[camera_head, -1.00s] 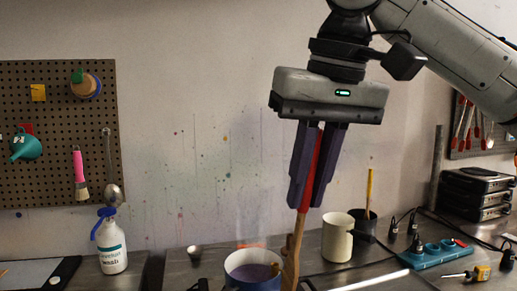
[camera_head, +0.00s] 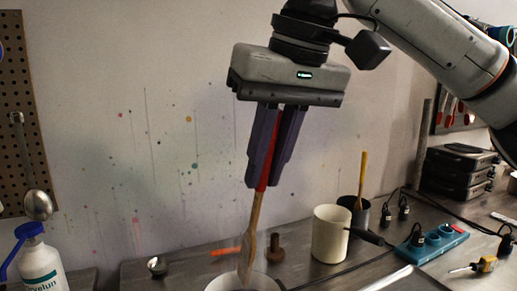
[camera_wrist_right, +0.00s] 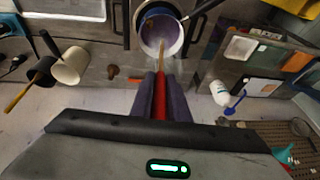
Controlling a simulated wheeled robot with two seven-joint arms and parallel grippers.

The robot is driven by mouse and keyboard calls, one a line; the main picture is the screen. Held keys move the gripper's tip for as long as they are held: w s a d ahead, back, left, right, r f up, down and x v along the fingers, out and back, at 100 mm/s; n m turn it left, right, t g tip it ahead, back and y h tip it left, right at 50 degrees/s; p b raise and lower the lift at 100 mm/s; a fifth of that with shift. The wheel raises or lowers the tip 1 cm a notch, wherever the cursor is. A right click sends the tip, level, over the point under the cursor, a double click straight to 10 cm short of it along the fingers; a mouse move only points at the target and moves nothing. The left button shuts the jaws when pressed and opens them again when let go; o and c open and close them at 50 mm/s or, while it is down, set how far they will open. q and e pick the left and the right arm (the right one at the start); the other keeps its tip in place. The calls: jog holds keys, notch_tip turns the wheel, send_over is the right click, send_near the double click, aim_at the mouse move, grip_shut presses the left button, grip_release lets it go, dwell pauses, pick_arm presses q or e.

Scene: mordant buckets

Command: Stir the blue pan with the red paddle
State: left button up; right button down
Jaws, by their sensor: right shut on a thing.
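The pan (camera_head: 268,282) is cut off by the bottom edge of the head view. In the right wrist view the pan (camera_wrist_right: 177,46) shows a pale inside with purple liquid. The paddle (camera_head: 265,180) has a red handle and a wooden lower part. My right gripper (camera_head: 267,187) is above the pan, shut on the red handle, which also shows in the wrist view (camera_wrist_right: 160,97). The paddle leans slightly, and its wooden end reaches over the pan's opening. I cannot tell whether it touches the liquid. My left gripper is not in view.
A cream mug (camera_head: 331,236) and a dark cup (camera_head: 357,215) with a yellow-handled tool stand right of the pan. A spray bottle (camera_head: 42,272) stands left.

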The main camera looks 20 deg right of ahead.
notch_tip(320, 180, down, 11)
jog(key=w+b, duration=0.1)
jog(key=b, duration=0.5)
jog(key=shift+a+f, duration=0.2)
jog(key=shift+a, duration=0.1)
jog(key=shift+d, duration=0.1)
dwell(0.3)
